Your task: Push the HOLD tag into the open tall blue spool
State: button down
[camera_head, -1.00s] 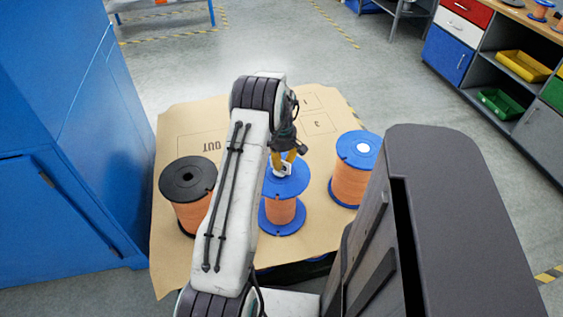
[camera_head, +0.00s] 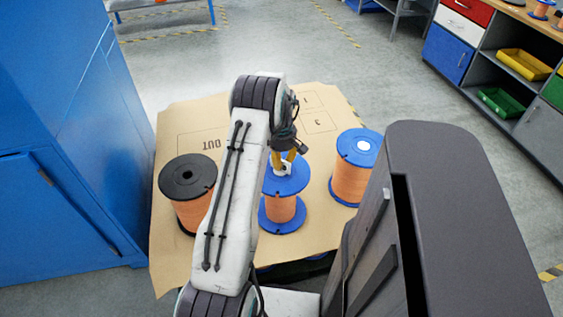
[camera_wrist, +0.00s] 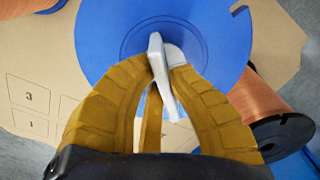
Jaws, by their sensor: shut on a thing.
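The HOLD tag (camera_head: 284,169) is a small white piece standing upright at the middle of the blue spool's top flange; no lettering is readable. That blue spool (camera_head: 280,209), wound with orange, stands at the front middle of the board. My gripper (camera_head: 288,158) is above the spool, with its yellow fingers shut on the tag. In the wrist view, the tag (camera_wrist: 156,60) is between the fingertips over the hub of the blue flange (camera_wrist: 105,40). A pale rounded part shows beside it. Tag and fingers hide the hole, so I cannot tell how deep the tag sits.
A second blue spool (camera_head: 352,182) at right has a white centre. A black-flanged spool (camera_head: 188,178) with an open hole stands at left. The tan board (camera_head: 170,130) has printed outlines and is clear behind the spools. A blue cabinet (camera_head: 60,150) borders the left.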

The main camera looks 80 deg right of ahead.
jog(key=shift+f, duration=0.1)
jog(key=c, duration=1.3)
grip_release()
notch_tip(320, 180, up, 12)
